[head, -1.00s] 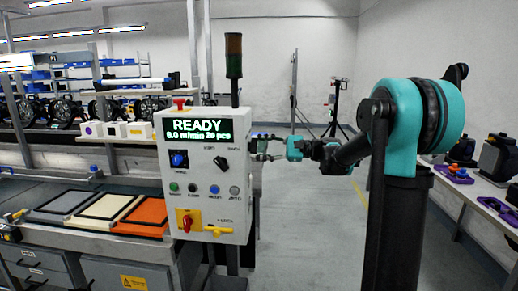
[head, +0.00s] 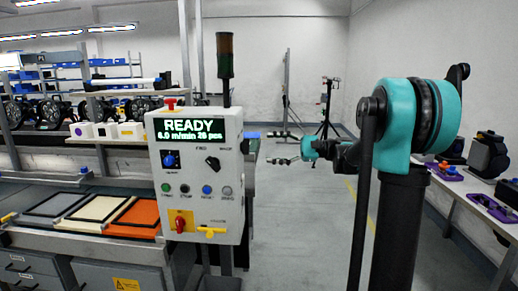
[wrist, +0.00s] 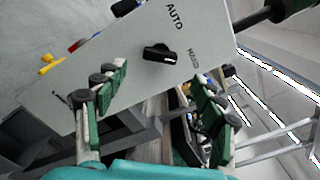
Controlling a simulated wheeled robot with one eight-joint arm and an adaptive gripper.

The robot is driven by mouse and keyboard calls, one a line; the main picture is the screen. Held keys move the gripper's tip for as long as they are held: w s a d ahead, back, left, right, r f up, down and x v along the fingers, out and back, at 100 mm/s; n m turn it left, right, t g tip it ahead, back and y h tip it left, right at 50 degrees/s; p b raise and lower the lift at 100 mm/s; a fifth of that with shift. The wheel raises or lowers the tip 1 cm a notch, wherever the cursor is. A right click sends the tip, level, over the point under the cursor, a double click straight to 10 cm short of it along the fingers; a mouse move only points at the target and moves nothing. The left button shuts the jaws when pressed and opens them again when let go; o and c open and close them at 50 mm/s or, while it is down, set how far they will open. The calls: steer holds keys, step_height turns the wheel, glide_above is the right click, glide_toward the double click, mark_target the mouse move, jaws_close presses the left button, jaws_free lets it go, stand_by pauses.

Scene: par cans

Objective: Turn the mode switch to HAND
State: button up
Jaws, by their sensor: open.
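The mode switch is a black knob (head: 212,163) at the upper right of a grey control box (head: 227,130), below the green READY display (head: 189,129).
The box also carries a blue knob (head: 170,160), a row of buttons, a red handle (head: 180,225) and a yellow lever (head: 211,232). A stack light (head: 225,55) rises behind it. A conveyor with coloured trays is left. Open floor (head: 300,230) lies right.

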steer(key=shift+d, duration=2.1)
steer(key=s+f+n+t+h, duration=0.1)
steer(key=s+f+h, duration=0.4)
steer(key=f, duration=0.4)
steer(key=s+f+n+h, duration=0.1)
steer(key=s+f+h, duration=0.2)
steer(key=s+f, duration=0.6)
steer(key=s+d+f+n+t+h, duration=0.2)
steer(key=s+d+f+n+h, duration=0.4)
steer(key=s+d+f+h, duration=0.4)
steer(key=s+d+f, duration=0.3)
steer(key=f, duration=0.3)
steer(key=shift+d+n+t, duration=0.3)
